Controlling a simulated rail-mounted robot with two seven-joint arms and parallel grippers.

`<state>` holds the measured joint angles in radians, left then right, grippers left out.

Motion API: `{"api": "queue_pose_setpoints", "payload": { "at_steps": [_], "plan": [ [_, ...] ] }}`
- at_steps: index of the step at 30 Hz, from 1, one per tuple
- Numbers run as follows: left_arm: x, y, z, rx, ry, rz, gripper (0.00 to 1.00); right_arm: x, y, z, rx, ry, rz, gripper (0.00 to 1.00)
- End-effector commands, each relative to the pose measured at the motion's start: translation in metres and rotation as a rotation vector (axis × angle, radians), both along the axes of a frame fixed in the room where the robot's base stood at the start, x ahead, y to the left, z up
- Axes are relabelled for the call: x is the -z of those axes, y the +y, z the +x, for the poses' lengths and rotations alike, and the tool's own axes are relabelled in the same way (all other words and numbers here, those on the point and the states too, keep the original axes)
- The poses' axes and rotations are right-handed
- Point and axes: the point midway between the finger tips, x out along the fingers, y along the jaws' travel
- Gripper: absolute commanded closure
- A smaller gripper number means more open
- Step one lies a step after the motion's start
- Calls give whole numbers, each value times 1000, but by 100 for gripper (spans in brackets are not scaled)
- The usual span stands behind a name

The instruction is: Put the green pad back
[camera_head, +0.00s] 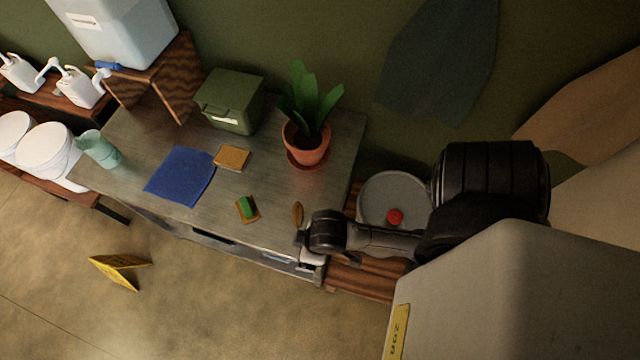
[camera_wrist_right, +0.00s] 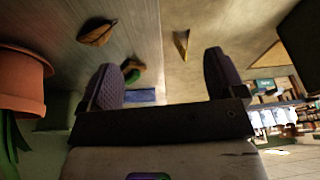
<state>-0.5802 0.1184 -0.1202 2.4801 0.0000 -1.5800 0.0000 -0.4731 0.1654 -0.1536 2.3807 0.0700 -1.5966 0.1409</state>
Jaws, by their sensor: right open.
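The green pad (camera_head: 247,206) lies on a small brown base (camera_head: 251,216) near the front of the grey table (camera_head: 130,163). In the right wrist view the green pad (camera_wrist_right: 132,76) shows beside the left-hand finger, partly covered by it. My right gripper (camera_head: 304,238) is at the table's front right corner, right of the pad and apart from it. In its own wrist view the right gripper (camera_wrist_right: 165,74) has its two fingers wide apart with nothing between them. My left gripper is not in view.
A brown oval object (camera_head: 297,214) lies between pad and gripper. A potted plant (camera_head: 306,148), green box (camera_head: 231,101), tan sponge (camera_head: 232,158), blue cloth (camera_head: 180,176) and teal cup (camera_head: 98,149) stand or lie on the table. A yellow sign (camera_head: 119,269) is on the floor.

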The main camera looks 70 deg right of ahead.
Motion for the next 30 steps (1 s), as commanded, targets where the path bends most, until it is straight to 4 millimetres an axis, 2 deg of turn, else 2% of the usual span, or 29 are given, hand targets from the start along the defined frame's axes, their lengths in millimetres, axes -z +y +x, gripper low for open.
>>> {"api": "queue_pose_setpoints", "payload": {
  "at_steps": [1,3,7,17,23,30],
  "plan": [
    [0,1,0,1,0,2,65,-5,-2,-11,-17,-9,-14,11],
    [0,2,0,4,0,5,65,-11,-4,-20,-39,-20,-35,11],
    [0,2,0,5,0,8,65,-17,-8,-28,-62,-29,-59,11],
    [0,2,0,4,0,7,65,-18,-8,-30,-67,-31,-63,11],
    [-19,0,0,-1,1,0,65,-37,-8,-29,-68,-30,-62,11],
    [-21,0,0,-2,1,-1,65,-39,-8,-29,-68,-30,-62,11]
  ]
}}
